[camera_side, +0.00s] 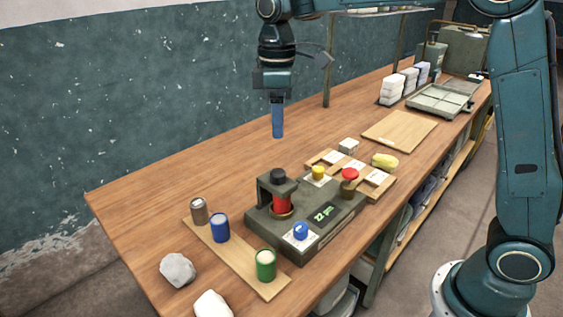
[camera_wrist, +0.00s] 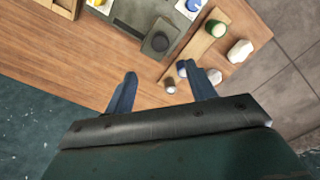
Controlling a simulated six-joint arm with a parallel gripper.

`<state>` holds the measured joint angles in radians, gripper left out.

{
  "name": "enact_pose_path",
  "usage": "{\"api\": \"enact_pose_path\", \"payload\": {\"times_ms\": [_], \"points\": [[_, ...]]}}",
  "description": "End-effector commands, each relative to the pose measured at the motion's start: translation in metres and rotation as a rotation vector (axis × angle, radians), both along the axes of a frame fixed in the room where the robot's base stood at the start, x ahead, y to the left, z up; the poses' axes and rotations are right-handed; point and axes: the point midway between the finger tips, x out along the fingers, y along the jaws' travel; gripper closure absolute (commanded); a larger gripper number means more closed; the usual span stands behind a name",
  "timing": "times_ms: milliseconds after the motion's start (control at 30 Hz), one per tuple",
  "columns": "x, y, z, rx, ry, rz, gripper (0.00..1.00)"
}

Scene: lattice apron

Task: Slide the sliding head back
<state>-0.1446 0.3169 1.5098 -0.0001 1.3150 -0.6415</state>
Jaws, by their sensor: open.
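The sliding head (camera_side: 264,186) appears to be the grey-green block with a black knob on the left part of the grey-green machine (camera_side: 328,222). A red can (camera_side: 282,203) stands under it. The head also shows from above in the wrist view (camera_wrist: 153,48). My gripper (camera_side: 278,135) hangs in the air above and behind the head, apart from it. In the wrist view my gripper (camera_wrist: 160,72) has its two blue fingers spread, with nothing between them. How far the head sits along its travel is hard to tell.
A wooden board (camera_side: 243,263) left of the machine bears brown, blue and green cans. Pale stones (camera_side: 178,269) lie near the front edge. Yellow, red and blue knobs rise around the machine. A wooden rack (camera_side: 325,160) and yellow cloth (camera_side: 385,160) lie behind it. The back-left tabletop is clear.

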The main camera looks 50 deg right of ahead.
Motion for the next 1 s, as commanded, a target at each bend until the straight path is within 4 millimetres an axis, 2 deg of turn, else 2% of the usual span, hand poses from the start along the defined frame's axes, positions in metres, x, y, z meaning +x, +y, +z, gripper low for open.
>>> {"api": "enact_pose_path", "payload": {"times_ms": [700, 1000], "points": [[-0.001, 0.0, -0.102, 0.0, 0.003, -0.001, 0.44], [-0.001, 0.0, -0.123, -0.001, 0.001, -0.001, 0.44]]}}
